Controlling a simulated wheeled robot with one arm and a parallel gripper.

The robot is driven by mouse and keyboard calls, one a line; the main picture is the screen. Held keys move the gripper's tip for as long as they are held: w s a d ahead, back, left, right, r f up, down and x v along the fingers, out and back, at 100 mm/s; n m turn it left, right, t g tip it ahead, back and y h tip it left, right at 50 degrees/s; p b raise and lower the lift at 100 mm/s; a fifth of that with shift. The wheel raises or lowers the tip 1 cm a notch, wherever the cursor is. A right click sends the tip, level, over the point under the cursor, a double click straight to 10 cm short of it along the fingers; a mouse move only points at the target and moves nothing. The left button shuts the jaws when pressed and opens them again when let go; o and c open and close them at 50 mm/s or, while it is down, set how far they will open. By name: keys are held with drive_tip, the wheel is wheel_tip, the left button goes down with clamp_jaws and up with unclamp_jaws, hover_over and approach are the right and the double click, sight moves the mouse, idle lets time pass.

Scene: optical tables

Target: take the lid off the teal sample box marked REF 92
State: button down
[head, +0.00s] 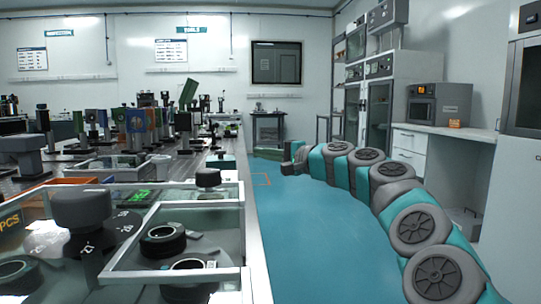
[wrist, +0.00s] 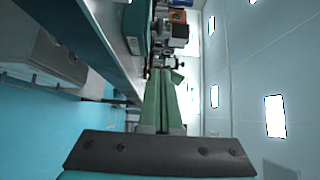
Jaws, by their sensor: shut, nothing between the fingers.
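A teal box (wrist: 137,22) with a small white label shows at the top of the wrist view, on the table's edge; the label is too small to read. A small teal box (head: 222,161) sits near the right edge of the long table in the head view, and I cannot tell whether it is the same one or marked REF 92. My gripper (wrist: 165,72) has its green fingers together, empty, pointing along the table's side, apart from the teal box. In the head view my arm's far end is small, beside the table, and its fingers are not clear.
The long table (head: 252,240) carries glass-topped cases, a dark knob (head: 208,178) and several optical mounts. A grey oven (head: 424,103) stands on the right counter (head: 450,132). The teal floor (head: 310,240) between table and arm is clear. A small dark stand (head: 268,128) is at the back.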

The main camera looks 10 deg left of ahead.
sight(223, 152)
drive_tip(key=a, duration=0.2)
drive_tip(key=w+a, duration=0.1)
drive_tip(key=a, duration=0.3)
drive_tip(key=shift+w+a, duration=0.25)
drive_tip(key=shift+a, duration=0.05)
drive_tip(key=shift+s+a, duration=0.2)
drive_tip(key=shift+a, duration=0.35)
drive_tip(key=shift+a, duration=0.1)
drive_tip(key=shift+s+a, duration=0.15)
drive_tip(key=shift+a, duration=0.55)
drive_tip(key=shift+s+a, duration=0.15)
drive_tip(key=shift+a, duration=0.5)
drive_tip(key=shift+d, duration=0.1)
